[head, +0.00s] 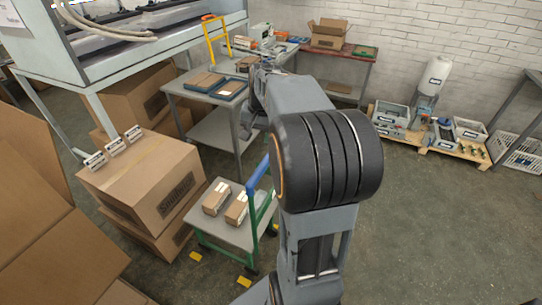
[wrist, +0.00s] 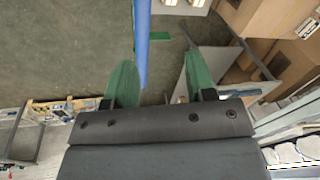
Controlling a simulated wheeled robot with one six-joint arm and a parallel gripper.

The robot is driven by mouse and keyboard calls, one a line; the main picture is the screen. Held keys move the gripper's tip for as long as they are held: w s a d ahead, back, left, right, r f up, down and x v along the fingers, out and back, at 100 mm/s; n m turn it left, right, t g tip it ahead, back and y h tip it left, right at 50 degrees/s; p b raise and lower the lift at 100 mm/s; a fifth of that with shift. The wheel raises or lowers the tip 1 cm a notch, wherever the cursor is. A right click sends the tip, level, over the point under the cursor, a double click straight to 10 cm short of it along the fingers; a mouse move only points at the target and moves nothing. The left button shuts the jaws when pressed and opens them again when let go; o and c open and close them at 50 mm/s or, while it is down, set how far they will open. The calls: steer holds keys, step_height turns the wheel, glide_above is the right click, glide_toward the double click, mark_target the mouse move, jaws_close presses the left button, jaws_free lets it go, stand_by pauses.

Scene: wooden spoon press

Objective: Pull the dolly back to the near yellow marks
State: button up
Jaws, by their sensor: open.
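The dolly (head: 237,235) stands on the floor left of my arm in the head view. It has a grey deck, a green frame and a blue handle (head: 258,172). Two small brown cartons (head: 216,198) lie on its deck. Yellow marks (head: 244,282) are on the floor just in front of its near end. In the wrist view, my gripper (wrist: 158,60) is open with green fingers. The blue handle (wrist: 142,40) reaches between them, closer to the left finger. I cannot tell whether it touches. In the head view my arm hides the fingers.
Large cardboard boxes (head: 150,175) stand close left of the dolly. A grey table with blue trays (head: 228,90) is behind it. A wooden pallet with bins (head: 440,147) is at the far right. The floor (head: 440,240) at the near right is clear.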

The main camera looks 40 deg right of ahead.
steer(key=w+d+f+m, duration=0.2)
steer(key=d+m, duration=0.1)
steer(key=d, duration=0.6)
steer(key=f, duration=0.4)
steer(key=w+f, duration=0.1)
steer(key=f, duration=0.4)
steer(key=w+f+b, duration=0.1)
steer(key=f, duration=0.3)
steer(key=shift+w+a+f, duration=0.1)
steer(key=shift+a+f, duration=0.1)
steer(key=shift+a, duration=0.2)
steer(key=shift+c, duration=0.4)
jaws_close()
